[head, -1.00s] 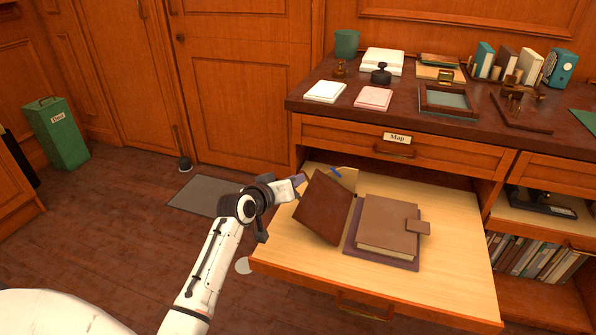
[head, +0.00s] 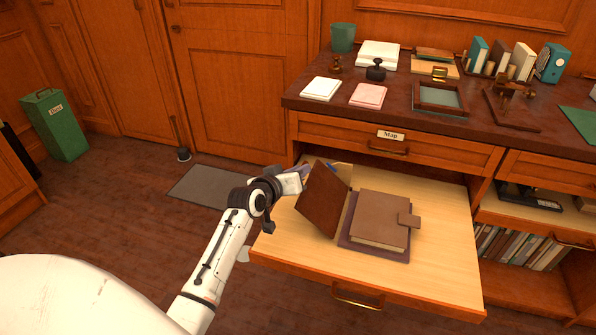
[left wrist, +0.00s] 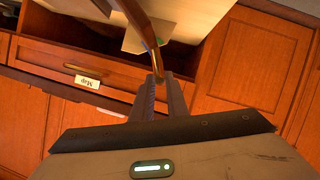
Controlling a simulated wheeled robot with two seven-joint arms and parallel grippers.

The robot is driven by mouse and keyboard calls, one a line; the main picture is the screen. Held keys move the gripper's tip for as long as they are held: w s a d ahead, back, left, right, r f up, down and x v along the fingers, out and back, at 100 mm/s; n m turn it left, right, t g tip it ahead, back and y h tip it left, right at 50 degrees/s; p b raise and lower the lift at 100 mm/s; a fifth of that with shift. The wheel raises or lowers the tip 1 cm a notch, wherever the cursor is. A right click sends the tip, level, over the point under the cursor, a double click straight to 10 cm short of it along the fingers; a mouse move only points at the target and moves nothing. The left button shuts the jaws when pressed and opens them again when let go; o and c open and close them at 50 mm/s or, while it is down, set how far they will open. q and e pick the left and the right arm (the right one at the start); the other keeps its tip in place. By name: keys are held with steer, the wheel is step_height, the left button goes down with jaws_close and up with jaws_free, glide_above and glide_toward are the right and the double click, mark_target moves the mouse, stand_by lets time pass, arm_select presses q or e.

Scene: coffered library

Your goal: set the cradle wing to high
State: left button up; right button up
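The cradle's brown wing (head: 323,200) stands tilted steeply at the left of a pulled-out pale wooden shelf (head: 440,265). A brown book (head: 380,217) with a strap lies flat on the cradle's purple base (head: 347,238) beside it. My left gripper (head: 302,173) is at the wing's upper left edge, its fingertips partly hidden behind the wing. In the left wrist view, the fingers (left wrist: 161,85) are close together on either side of the thin edge of the wing (left wrist: 143,28), apparently pinching it. My right gripper is not in view.
A pale board (head: 345,172) with a blue item shows behind the wing. The desk top (head: 400,106) above holds pads, stamps, a tray and books. A drawer labelled Map (head: 391,135) sits over the shelf. The shelf's right side is bare.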

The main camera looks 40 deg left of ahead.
arm_select(q)
steer(key=shift+s, duration=0.1)
